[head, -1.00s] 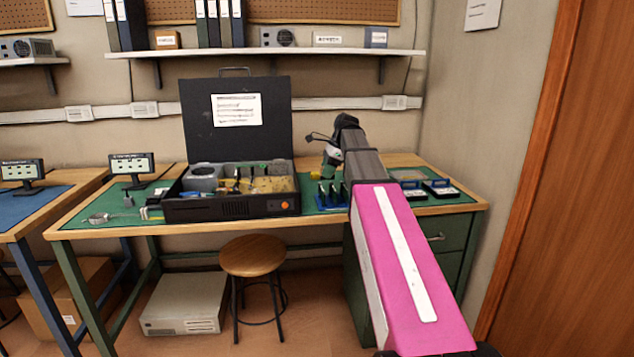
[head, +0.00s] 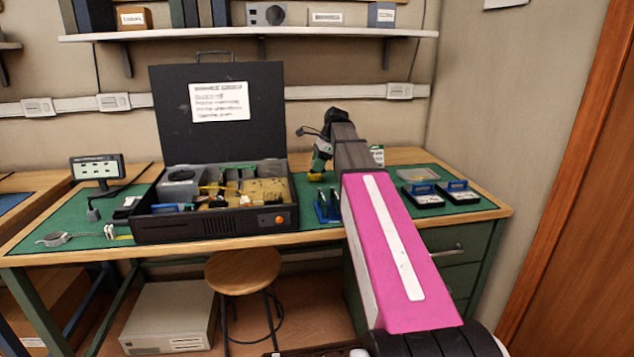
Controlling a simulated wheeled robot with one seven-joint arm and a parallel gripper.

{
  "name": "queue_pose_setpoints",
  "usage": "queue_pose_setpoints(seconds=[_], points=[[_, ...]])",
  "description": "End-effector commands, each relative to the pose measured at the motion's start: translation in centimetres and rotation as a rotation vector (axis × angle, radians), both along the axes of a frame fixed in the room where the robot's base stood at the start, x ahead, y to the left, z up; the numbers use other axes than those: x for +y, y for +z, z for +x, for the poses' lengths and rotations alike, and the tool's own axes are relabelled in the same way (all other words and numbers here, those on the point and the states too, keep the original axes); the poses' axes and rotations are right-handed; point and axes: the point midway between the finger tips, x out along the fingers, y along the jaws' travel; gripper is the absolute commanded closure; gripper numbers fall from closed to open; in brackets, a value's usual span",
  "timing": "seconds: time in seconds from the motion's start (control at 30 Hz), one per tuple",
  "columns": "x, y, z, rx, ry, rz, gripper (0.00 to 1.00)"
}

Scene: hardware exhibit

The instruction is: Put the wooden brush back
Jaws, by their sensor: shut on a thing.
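My gripper (head: 316,170) hangs pointing down over the green mat, to the right of the open black computer case (head: 215,228). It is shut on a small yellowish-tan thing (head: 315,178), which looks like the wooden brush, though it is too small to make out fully. The held thing shows just below the fingertips, behind a blue rack with dark upright pieces (head: 327,208). I cannot tell whether it touches the mat. My pink arm hides part of the bench to the right of the gripper.
The green-matted bench (head: 405,238) carries two dark trays with blue parts (head: 422,197) at the right, and a small monitor (head: 97,168) and a coiled strap (head: 58,239) at the left. A wooden stool (head: 243,270) stands in front. A shelf (head: 245,34) runs above.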

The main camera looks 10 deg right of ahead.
Motion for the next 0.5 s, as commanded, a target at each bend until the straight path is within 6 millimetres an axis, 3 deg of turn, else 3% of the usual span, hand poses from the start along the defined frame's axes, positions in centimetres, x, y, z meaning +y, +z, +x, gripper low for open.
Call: queue_pose_setpoints(seconds=[0.1,0.5], points=[[0.0,-2.0,-0.1,0.000,-0.001,0.000,0.85],[0.0,-6.0,0.0,0.001,-0.001,0.000,0.85]])
